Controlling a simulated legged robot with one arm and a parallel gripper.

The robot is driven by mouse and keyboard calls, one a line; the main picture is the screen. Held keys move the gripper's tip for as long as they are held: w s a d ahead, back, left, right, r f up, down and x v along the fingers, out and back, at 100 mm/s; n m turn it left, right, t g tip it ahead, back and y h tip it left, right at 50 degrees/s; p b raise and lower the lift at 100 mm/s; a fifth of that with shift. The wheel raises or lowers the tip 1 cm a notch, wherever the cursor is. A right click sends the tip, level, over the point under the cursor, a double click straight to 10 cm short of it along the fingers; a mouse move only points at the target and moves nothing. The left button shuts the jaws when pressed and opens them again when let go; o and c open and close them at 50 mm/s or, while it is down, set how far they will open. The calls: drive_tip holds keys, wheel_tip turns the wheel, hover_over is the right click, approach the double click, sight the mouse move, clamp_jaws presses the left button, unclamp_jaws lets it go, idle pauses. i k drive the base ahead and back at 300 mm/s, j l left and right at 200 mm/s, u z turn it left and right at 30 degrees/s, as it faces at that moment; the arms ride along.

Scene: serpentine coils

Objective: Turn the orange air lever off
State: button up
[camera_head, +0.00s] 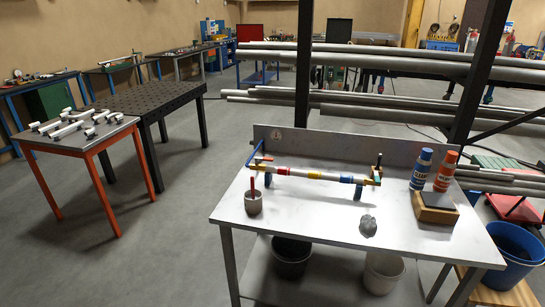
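A pale pipe (330,177) with red, yellow and blue bands runs across the metal table (310,222) on blue supports. A blue bent tube (256,153) is at its left end. A fitting with yellowish-orange and green parts (376,174) is at its right end, with a short dark upright piece above. I cannot clearly make out an orange lever; it may be part of this fitting, and its on or off position is too small to tell. My gripper is not in view.
A grey cup (254,204) with a red-handled item and a grey lump (368,226) sit toward the front. A blue bottle (421,169), an orange bottle (445,171) and a wooden block (435,208) stand right. Dark posts rise behind. Open floor (175,250) lies left.

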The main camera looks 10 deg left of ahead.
sight(264, 158)
drive_tip(key=i+j, duration=0.25)
drive_tip(key=j, duration=0.15)
drive_tip(key=i+j, duration=0.25)
drive_tip(key=j, duration=0.2)
drive_tip(key=i+j, duration=0.3)
drive_tip(key=j+z, duration=0.05)
drive_tip(key=j, duration=0.05)
